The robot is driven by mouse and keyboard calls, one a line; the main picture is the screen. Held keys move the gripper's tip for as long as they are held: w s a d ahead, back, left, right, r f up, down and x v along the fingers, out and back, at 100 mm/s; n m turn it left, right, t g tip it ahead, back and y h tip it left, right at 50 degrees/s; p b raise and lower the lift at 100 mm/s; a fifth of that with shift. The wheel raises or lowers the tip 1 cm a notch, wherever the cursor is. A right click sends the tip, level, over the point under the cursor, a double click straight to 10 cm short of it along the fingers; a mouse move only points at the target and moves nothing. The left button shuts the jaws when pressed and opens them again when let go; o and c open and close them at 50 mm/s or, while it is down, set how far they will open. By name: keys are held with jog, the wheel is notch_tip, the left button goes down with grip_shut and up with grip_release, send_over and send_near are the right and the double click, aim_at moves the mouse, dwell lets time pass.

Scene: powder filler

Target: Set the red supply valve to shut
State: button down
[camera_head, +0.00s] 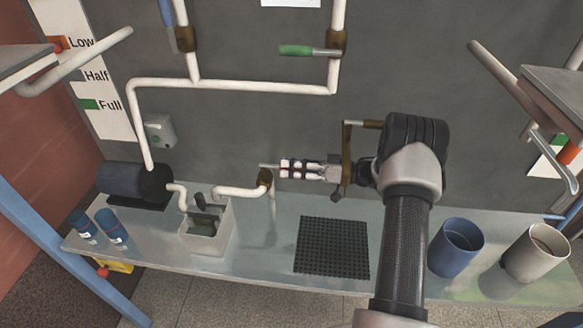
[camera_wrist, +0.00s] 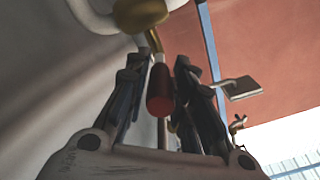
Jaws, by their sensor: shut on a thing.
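The red supply valve's handle (camera_wrist: 160,90) shows in the wrist view, between the two fingers of my gripper (camera_wrist: 170,85). Its brass body (camera_wrist: 140,14) is at the top of that view. In the head view the brass valve body (camera_head: 265,178) sits on the low white pipe above the bench. My gripper (camera_head: 293,169) reaches to it from the right, its fingers pointing left and shut on the handle. In the head view only a little red shows between the fingers, and most of the handle is hidden.
A green-handled valve (camera_head: 297,50) and a blue-handled valve (camera_head: 166,12) are on pipes above. A white box (camera_head: 222,240) stands below left of the red valve. A black mat (camera_head: 332,248), a blue cup (camera_head: 440,262) and a pale cup (camera_head: 521,266) are on the bench (camera_head: 268,260).

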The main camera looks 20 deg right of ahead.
jog(key=c, duration=1.3)
grip_release()
jog(key=v, duration=1.2)
